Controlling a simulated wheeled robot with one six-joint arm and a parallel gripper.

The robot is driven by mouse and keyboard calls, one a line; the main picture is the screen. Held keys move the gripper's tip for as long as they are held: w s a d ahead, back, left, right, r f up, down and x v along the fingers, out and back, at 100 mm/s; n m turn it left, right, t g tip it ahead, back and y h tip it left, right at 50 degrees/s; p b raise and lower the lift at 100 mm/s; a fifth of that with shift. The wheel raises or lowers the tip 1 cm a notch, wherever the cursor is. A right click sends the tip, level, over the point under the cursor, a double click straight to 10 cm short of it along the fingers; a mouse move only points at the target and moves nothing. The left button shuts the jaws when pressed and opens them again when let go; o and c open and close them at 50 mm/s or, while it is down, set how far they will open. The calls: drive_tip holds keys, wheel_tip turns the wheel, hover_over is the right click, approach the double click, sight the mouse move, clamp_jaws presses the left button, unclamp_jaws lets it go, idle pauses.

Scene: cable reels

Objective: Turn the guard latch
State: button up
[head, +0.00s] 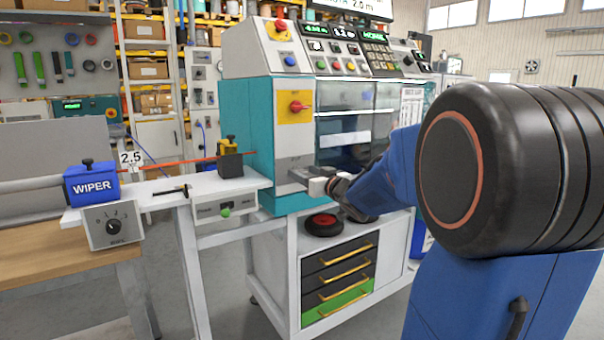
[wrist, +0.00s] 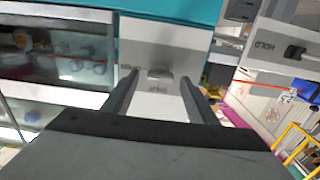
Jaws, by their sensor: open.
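The guard latch appears to be a small grey knob (wrist: 160,72) on a pale panel (wrist: 150,50) in the wrist view, with small lettering beside and below it that is too blurred to read. My gripper (wrist: 159,86) is open, with one finger on each side of the knob in the picture. I cannot tell whether the fingers touch it. In the head view my gripper (head: 303,180) is at the lower front of the teal machine (head: 261,130), below a red knob on a yellow plate (head: 295,106). The latch itself is hidden there.
The machine's dark glass guard (head: 343,135) is just right of the panel. A white bench with a blue wiper block (head: 91,184) and a black-and-yellow block (head: 230,160) stands left. A drawer cabinet (head: 338,275) with a red-and-black reel (head: 324,224) is below my gripper.

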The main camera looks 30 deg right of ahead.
drive_tip(key=shift+w, duration=0.55)
drive_tip(key=c, duration=1.1)
drive_tip(key=shift+o, duration=0.2)
